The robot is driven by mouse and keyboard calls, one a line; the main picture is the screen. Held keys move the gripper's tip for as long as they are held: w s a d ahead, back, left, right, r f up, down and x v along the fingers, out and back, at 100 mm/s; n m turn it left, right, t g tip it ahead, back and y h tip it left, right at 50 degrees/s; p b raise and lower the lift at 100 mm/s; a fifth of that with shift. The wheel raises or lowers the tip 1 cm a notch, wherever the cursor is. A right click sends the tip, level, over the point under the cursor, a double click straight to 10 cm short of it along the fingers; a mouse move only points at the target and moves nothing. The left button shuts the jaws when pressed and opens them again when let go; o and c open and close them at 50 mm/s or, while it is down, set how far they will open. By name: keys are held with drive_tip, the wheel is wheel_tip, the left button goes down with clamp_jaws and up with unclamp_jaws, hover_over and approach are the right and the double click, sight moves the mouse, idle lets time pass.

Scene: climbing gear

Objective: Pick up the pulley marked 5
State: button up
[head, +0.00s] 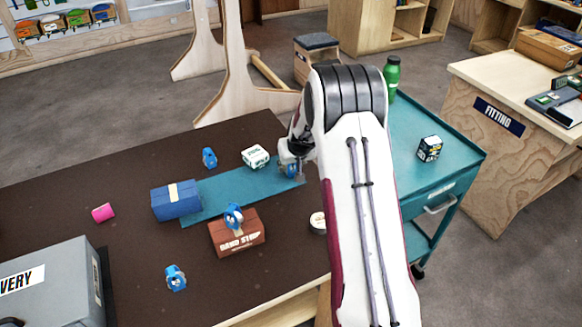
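Several blue pulleys are in the head view; I cannot read their numbers. One pulley (209,158) stands at the back of the dark table, one (233,217) is on or just behind the reddish-brown box (238,238), and one (175,278) is near the table's front. My gripper (291,168) is low over the right end of the teal mat (215,197), partly hidden by my arm. A blue thing (291,171), perhaps another pulley, shows at its fingers. I cannot tell whether it is gripped, or whether the fingers are open.
A blue box (176,200) and a white box (255,156) are by the mat. A pink roll (103,212) lies left, a grey case (50,285) stands front left. A round item (318,222) sits beside my arm. A teal cart (460,160) with a green bottle (391,78) stands right.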

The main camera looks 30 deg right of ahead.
drive_tip(key=shift+r, duration=0.1)
idle(0.3)
drive_tip(key=shift+r, duration=4.9)
drive_tip(key=shift+d, duration=0.1)
